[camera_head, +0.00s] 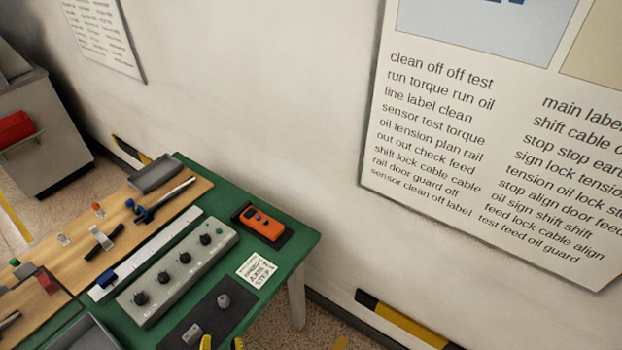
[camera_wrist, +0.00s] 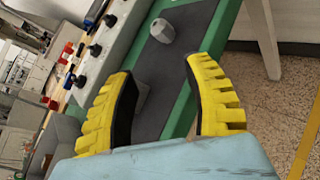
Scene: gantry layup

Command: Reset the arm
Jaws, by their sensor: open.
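My gripper (camera_wrist: 160,68) shows in the wrist view with two yellow ribbed fingers spread apart and nothing between their tips. In the head view only the yellow tips of my gripper (camera_head: 221,343) show at the bottom edge, by the table's front side. Beyond the fingers in the wrist view lies a dark mat (camera_wrist: 184,60) with a grey rounded piece (camera_wrist: 162,31) on it. The grey rounded piece (camera_head: 223,301) and a grey block (camera_head: 192,335) also show on the mat in the head view.
The green table (camera_head: 301,238) holds a control box with knobs (camera_head: 178,272), an orange device (camera_head: 263,223), a white card (camera_head: 257,270), a grey tray (camera_head: 155,173) and several small parts on a wooden board. A wall with a large text poster (camera_head: 430,150) stands behind. Floor is clear at right.

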